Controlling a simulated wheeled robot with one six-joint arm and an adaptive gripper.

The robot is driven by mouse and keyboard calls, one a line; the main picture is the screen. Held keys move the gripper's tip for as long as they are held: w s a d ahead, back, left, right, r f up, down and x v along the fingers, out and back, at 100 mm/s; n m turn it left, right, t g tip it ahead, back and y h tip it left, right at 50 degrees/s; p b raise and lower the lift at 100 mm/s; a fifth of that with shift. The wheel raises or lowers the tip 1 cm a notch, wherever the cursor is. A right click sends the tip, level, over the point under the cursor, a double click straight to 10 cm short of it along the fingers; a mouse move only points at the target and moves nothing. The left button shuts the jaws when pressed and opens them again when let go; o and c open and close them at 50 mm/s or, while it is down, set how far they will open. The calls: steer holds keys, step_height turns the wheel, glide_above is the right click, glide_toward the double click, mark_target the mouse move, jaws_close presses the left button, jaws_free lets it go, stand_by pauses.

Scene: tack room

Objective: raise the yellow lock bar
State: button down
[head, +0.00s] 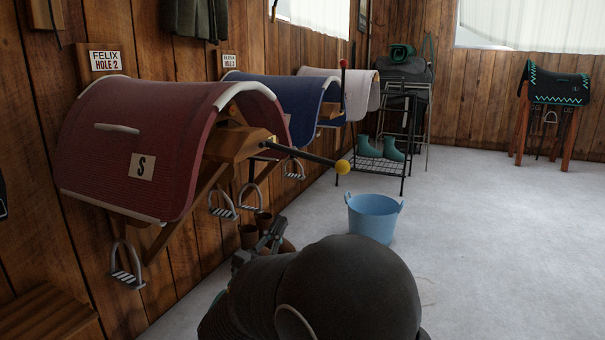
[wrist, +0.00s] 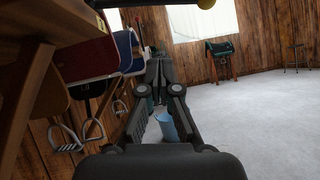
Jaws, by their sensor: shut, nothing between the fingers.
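The lock bar is a dark rod (head: 303,154) with a yellow ball (head: 343,167) on its end. It sticks out from the wooden rack arm (head: 240,143) under the red saddle cloth, sloping slightly down to the right. In the wrist view the yellow ball (wrist: 206,3) shows at the top edge, partly cut off. My gripper (head: 277,226) is below the bar in the head view, apart from it. In the wrist view my gripper (wrist: 159,66) has its fingers together and holds nothing. My arm hides part of the floor in front.
The red saddle cloth (head: 130,150) and hanging stirrups (head: 222,205) are to the left. Another rod with a red ball (head: 344,64) stands upright farther along the wall. A blue bucket (head: 373,218) stands on the floor behind my gripper. The floor to the right is clear.

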mark_target(304, 155)
steer(key=s+r+x, duration=0.1)
steer(key=r+x, duration=0.1)
steer(key=x, duration=1.1)
steer(key=shift+s, duration=0.35)
steer(key=shift+r, duration=0.1)
